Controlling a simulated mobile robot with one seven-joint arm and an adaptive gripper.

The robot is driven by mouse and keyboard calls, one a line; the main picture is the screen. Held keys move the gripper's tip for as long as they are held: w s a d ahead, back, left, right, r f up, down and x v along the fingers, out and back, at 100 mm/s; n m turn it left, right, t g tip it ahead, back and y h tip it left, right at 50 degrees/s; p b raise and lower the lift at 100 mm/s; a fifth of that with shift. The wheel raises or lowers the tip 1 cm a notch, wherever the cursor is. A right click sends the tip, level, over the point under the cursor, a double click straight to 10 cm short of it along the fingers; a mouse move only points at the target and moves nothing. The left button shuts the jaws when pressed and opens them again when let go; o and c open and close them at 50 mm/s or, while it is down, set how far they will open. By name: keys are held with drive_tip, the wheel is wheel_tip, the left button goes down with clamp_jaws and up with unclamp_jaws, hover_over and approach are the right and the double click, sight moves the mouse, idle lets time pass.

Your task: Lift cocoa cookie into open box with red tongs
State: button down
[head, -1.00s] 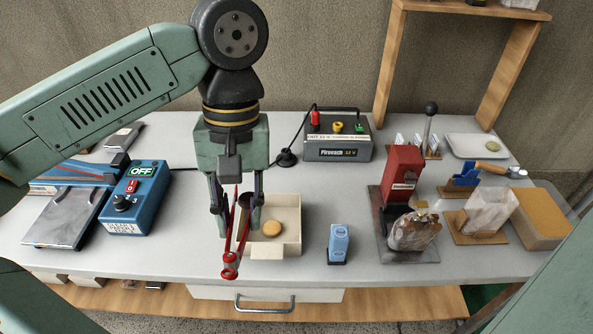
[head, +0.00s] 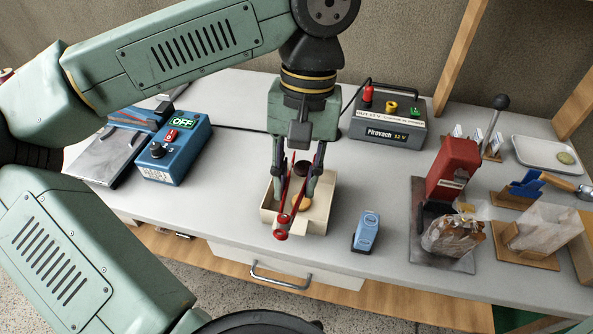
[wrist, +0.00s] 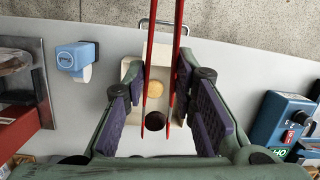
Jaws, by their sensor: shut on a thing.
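The open cream box (head: 318,222) stands at the front of the table with a golden cookie (head: 301,201) inside; this cookie also shows in the wrist view (wrist: 156,87). My gripper (head: 301,188) is over the box, shut on the red tongs (head: 285,205), whose two ring ends point toward the front. The dark cocoa cookie (wrist: 155,121) is between the tong arms in the wrist view, and at the back of the box in the head view (head: 304,168). I cannot tell whether the tongs pinch it or how high it is.
A blue OFF switch unit (head: 174,150) is at left. A grey power supply (head: 388,130) stands behind. A red press (head: 454,167) with a bagged item (head: 452,236) is at right.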

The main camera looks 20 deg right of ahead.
drive_tip(key=shift+f+b, duration=1.25)
drive_tip(key=shift+f, duration=0.85)
drive_tip(key=c, duration=1.8)
unclamp_jaws()
drive_tip(key=shift+r+p, duration=3.5)
drive_tip(key=shift+r, duration=1.5)
